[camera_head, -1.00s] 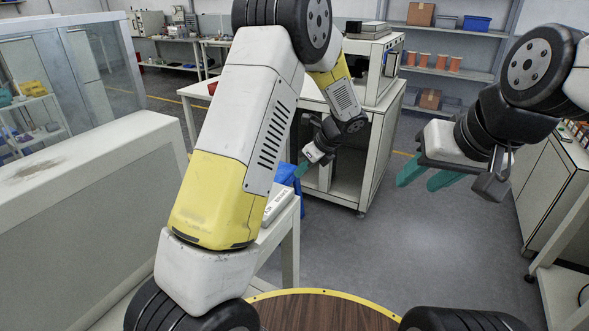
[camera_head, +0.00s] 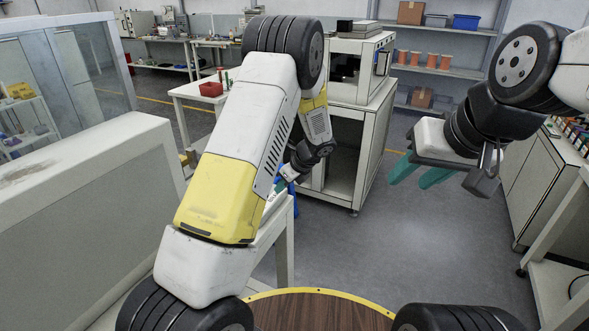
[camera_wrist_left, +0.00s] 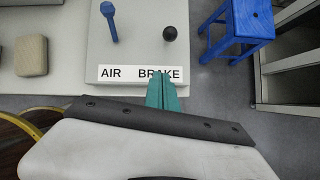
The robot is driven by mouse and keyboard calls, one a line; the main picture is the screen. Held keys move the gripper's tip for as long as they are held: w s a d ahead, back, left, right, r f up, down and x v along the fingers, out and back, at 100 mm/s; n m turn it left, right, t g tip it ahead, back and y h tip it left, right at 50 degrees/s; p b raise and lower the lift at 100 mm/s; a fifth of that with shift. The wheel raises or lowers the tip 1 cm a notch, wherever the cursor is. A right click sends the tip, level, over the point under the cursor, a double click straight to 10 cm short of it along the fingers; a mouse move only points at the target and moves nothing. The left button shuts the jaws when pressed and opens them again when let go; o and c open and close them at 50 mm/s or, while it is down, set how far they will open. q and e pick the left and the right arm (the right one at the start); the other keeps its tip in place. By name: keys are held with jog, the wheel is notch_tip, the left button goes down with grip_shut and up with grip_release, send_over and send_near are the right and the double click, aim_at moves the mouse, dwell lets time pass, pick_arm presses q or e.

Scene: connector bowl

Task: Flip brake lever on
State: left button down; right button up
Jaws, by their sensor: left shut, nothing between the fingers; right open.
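In the left wrist view a light grey panel (camera_wrist_left: 135,45) carries a blue lever (camera_wrist_left: 110,22) on the left and a dark round knob (camera_wrist_left: 170,33) on the right. A white label (camera_wrist_left: 113,73) reading AIR BRAKE lies along the panel's near edge. My left gripper (camera_wrist_left: 161,82) is shut and empty, its green fingertips over the label's right end, below the knob. In the head view my left gripper (camera_head: 281,185) is small and partly hidden by my arm. My right gripper (camera_head: 412,178) is open and empty above the floor.
A blue stool (camera_wrist_left: 237,28) stands right of the panel in the left wrist view. A beige block (camera_wrist_left: 31,56) lies to its left. In the head view a white cabinet (camera_head: 375,130) stands beyond the left gripper. The floor below the right gripper is clear.

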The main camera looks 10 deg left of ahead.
pick_arm(q)
jog(key=shift+w+a+r, duration=0.35)
jog(key=shift+w+a, duration=0.15)
jog(key=shift+a, duration=0.35)
jog(key=shift+w+a+r, duration=0.3)
jog(key=shift+w+a, duration=0.2)
jog(key=shift+a, duration=0.3)
jog(key=shift+a, duration=0.1)
